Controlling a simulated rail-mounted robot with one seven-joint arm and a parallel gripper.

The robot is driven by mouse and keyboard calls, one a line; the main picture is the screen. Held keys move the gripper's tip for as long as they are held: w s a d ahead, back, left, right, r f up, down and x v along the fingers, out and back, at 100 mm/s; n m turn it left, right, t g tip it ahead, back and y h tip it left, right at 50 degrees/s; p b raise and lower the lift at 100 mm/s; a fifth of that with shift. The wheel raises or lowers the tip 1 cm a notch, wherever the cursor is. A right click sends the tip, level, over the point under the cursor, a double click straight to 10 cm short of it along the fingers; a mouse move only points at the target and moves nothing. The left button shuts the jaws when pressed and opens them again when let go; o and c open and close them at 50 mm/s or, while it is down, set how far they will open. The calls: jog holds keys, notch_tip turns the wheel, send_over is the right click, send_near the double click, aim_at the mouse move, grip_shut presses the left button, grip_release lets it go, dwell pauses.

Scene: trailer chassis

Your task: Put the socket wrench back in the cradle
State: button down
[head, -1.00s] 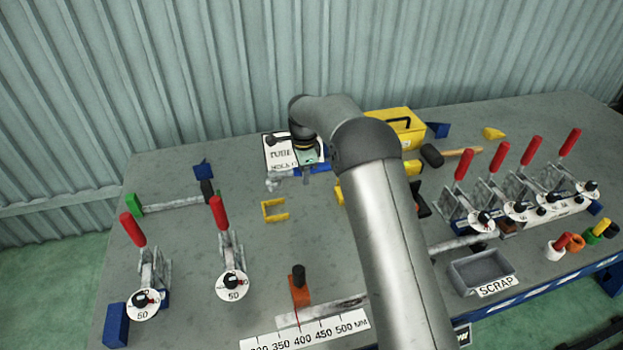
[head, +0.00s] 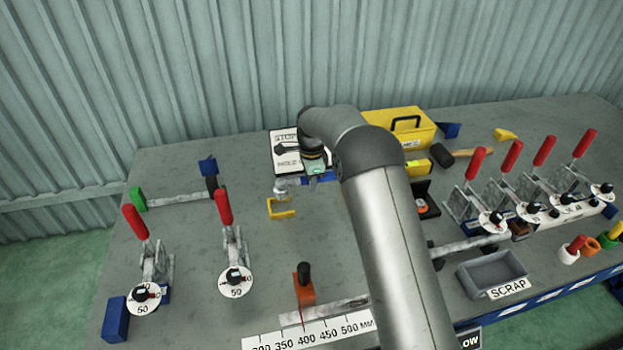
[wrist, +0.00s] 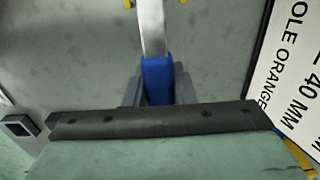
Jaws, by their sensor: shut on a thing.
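My gripper (wrist: 157,88) is shut on the blue handle of the socket wrench (wrist: 158,72). The bright metal shaft of the wrench runs away from the jaws to the top of the wrist view. In the head view the silver end of the wrench (head: 281,187) points left, and it appears to be held above the bench. A yellow U-shaped bracket, which looks like the cradle (head: 281,209), is just in front of that silver end. Two small yellow bits of it show beside the shaft at the wrist view's top edge.
A white sign board (head: 285,157) stands close behind the gripper, and it shows at right in the wrist view (wrist: 290,75). A yellow toolbox (head: 400,128) is at the back. Red-handled clamps (head: 225,208) stand left and right.

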jog(key=shift+f+b, duration=1.4)
jog(key=shift+f, duration=1.35)
jog(key=c, duration=0.6)
grip_release()
jog(key=shift+c, duration=0.2)
jog(key=shift+r+p, duration=2.05)
jog(key=shift+r, duration=1.95)
